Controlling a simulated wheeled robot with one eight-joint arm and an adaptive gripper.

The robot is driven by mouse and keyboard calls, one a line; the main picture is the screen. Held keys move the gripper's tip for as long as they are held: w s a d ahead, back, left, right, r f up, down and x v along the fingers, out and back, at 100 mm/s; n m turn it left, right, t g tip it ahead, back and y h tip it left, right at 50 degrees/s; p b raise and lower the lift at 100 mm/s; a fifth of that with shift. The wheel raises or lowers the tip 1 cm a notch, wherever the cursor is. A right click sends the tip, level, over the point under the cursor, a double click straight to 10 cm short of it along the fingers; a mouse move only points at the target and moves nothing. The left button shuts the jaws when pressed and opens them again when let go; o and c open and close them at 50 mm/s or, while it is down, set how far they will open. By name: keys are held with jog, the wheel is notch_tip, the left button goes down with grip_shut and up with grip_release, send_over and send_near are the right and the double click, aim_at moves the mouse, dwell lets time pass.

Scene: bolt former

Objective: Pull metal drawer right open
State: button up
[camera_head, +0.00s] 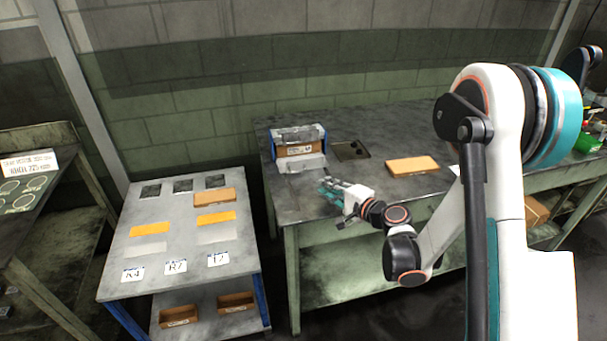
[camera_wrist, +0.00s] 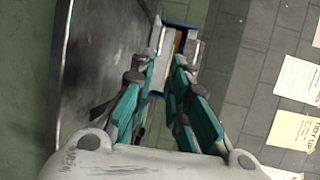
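A small metal unit (camera_head: 299,163) with blue side panels stands at the back left of the dark table, with a brown box (camera_head: 300,149) in it. I take its grey metal front to be the drawer; how far it is open I cannot tell. My gripper (camera_head: 326,187) is over the table, to the front right of the unit and apart from it. In the wrist view, a grey, blue and orange part of the unit (camera_wrist: 190,46) shows beyond the fingertips. The teal fingers of my gripper (camera_wrist: 168,60) are apart, with nothing between them.
The dark table (camera_head: 385,135) also holds a flat dark tray (camera_head: 350,151) and an orange-brown box (camera_head: 412,165). A grey labelled table (camera_head: 180,265) with orange pieces stands at the left, with a gap between the two. Brick wall runs behind.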

aim_at(303, 182)
jog(key=b+x, duration=0.2)
jog(key=x, duration=1)
jog(key=shift+w+a+b, duration=0.2)
jog(key=shift+w+b, duration=0.05)
jog(key=shift+b, duration=0.1)
grip_shut()
